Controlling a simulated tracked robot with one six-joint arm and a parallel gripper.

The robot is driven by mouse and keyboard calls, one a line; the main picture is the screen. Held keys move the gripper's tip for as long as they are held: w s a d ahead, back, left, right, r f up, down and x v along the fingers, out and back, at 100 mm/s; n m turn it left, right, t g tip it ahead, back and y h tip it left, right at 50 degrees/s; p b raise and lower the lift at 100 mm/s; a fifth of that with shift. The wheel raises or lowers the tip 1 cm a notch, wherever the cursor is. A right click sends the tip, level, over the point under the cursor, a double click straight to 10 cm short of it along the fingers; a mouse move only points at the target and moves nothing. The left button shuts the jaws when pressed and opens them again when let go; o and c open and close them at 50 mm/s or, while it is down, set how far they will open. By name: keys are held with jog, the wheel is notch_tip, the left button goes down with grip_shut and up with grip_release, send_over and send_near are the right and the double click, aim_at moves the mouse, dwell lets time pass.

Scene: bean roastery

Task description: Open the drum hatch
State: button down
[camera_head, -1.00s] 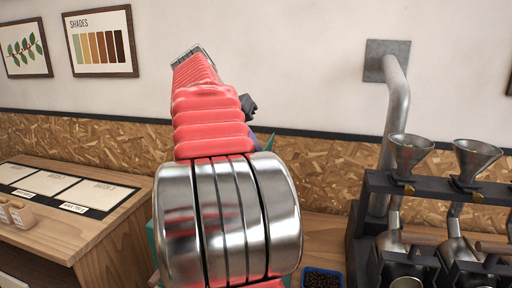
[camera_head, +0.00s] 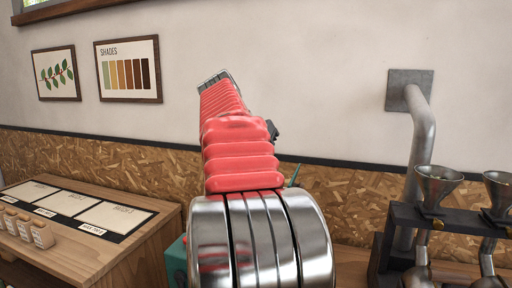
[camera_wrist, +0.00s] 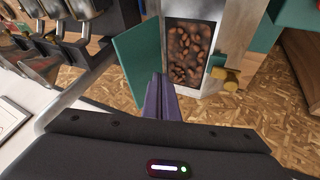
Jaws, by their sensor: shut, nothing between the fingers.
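In the wrist view the drum hatch is a teal panel (camera_wrist: 138,58) standing swung out on the left side of a rectangular opening. Brown beans (camera_wrist: 186,55) show in that opening in the silver drum front (camera_wrist: 232,28). My gripper (camera_wrist: 160,78) has its dark purple fingers shut together and empty. They are close to the lower right edge of the hatch; I cannot tell whether they touch it. In the head view my own arm covers the drum and my gripper; a thin teal edge (camera_head: 295,175) shows beside the arm.
A brass-coloured knob or latch (camera_wrist: 227,80) sits to the right of the opening. Metal funnels (camera_head: 438,182) on a dark rack (camera_head: 455,216) stand at the right. A wooden counter (camera_head: 130,248) with small jars (camera_head: 41,234) is at the left. A grey pipe (camera_head: 422,135) runs down the wall.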

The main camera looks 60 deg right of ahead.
jog(key=v, duration=1)
jog(key=shift+r, duration=0.4)
jog(key=shift+d, duration=0.1)
